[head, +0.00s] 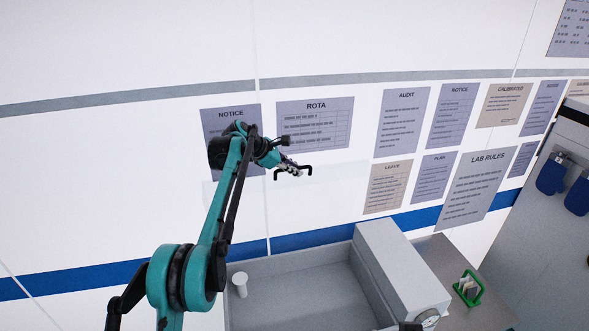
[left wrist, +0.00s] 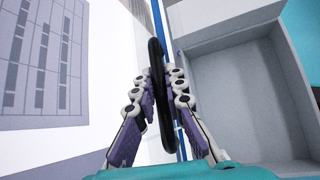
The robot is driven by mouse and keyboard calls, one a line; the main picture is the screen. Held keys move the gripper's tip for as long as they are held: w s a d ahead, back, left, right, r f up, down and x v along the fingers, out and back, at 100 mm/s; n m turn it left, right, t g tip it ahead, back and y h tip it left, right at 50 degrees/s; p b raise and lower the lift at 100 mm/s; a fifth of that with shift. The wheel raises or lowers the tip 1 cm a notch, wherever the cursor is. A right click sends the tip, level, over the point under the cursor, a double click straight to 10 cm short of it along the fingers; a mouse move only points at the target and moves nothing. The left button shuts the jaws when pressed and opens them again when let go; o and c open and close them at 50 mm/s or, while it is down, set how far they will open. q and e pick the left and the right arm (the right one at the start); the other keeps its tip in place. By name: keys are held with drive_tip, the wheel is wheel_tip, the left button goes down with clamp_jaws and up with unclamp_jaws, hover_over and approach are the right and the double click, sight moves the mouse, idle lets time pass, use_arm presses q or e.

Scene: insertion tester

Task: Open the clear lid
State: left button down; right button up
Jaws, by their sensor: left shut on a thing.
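The clear lid (head: 335,195) shows only as a faint pane in the head view. It appears raised and roughly upright above the back of the grey box (head: 310,285), whose inside is uncovered. Its black handle (head: 307,169) is at the lid's upper part. My left gripper (head: 291,169) is shut on this handle. In the left wrist view, the fingers (left wrist: 161,88) close on both sides of the black handle (left wrist: 156,55). The lid's exact edges and hinge are hard to make out. My right gripper is not in view.
A small white cylinder (head: 240,284) stands in the box at its left. A grey block-shaped housing (head: 400,275) is at the box's right. A green rack (head: 468,290) sits on the counter further right. The wall with posted notices (head: 315,125) is behind my left gripper.

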use_arm(q)
drive_tip(key=shift+w+a, duration=0.15)
drive_tip(key=shift+w, duration=0.2)
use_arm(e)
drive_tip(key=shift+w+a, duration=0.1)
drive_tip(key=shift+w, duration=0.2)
use_arm(q)
drive_tip(key=c, duration=1.6)
unclamp_jaws()
drive_tip(key=shift+o, duration=0.2)
drive_tip(key=shift+r, duration=0.1)
drive_tip(key=v, duration=1.2)
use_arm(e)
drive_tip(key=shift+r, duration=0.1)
